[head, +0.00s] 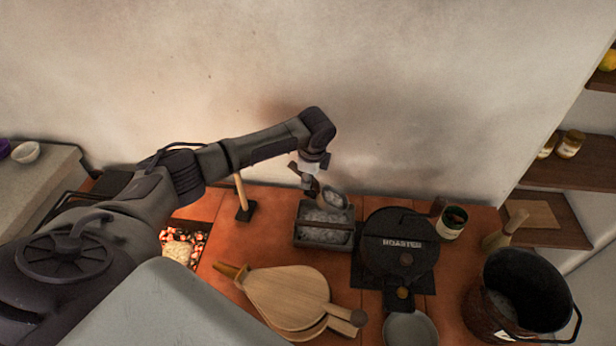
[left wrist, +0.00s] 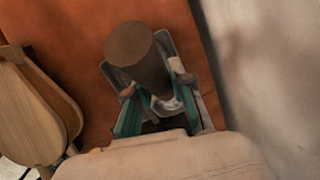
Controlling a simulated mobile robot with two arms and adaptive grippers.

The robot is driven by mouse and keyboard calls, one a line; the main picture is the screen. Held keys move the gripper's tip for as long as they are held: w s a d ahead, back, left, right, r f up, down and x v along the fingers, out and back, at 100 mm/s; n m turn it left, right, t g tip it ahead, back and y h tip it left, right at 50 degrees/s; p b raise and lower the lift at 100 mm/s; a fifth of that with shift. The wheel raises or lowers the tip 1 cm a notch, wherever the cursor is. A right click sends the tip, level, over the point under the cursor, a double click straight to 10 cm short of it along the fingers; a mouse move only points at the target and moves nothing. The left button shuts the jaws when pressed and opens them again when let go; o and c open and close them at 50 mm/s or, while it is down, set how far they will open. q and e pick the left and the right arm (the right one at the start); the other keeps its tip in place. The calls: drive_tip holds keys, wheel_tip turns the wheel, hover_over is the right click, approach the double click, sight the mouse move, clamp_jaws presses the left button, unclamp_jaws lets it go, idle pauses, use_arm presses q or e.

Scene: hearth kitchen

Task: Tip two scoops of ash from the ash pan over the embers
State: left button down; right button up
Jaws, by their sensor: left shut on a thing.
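The ash pan (head: 298,236) is a dark grey rectangular tray of grey ash on the orange tiled hearth, with a bar across it. My left gripper (head: 312,184) is above its back edge, shut on the ash scoop (head: 334,200). The scoop's bowl looks grey inside and sits at or just over the back of the pan; I cannot tell whether it touches. In the left wrist view, my gripper (left wrist: 158,92) is around the scoop's brown handle (left wrist: 129,43). The embers (head: 170,236) glow red and white at the left, with a pale ash-like patch on them. My right gripper is out of view.
Wooden bellows (head: 285,297) lie in front of the pan. A black roaster (head: 398,240) stands right of it, then a tin (head: 452,222) and a dark bucket (head: 525,295). A small upright wooden-handled tool (head: 242,198) stands between embers and pan. The wall is close behind.

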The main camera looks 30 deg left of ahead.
use_arm(q)
drive_tip(key=shift+r+t+h+p, duration=0.35)
drive_tip(key=shift+r+h+p, duration=0.35)
drive_tip(key=shift+r+p, duration=0.75)
drive_tip(key=shift+r+t+h+p, duration=0.35)
drive_tip(key=shift+r+h+p, duration=0.55)
drive_tip(key=shift+r, duration=0.8)
drive_tip(key=shift+r+n+t+h+p, duration=0.3)
drive_tip(key=shift+r+t+h+p, duration=0.25)
drive_tip(key=shift+r+p, duration=0.8)
drive_tip(key=shift+r+h, duration=0.65)
drive_tip(key=shift+r, duration=0.65)
drive_tip(key=shift+t, duration=0.25)
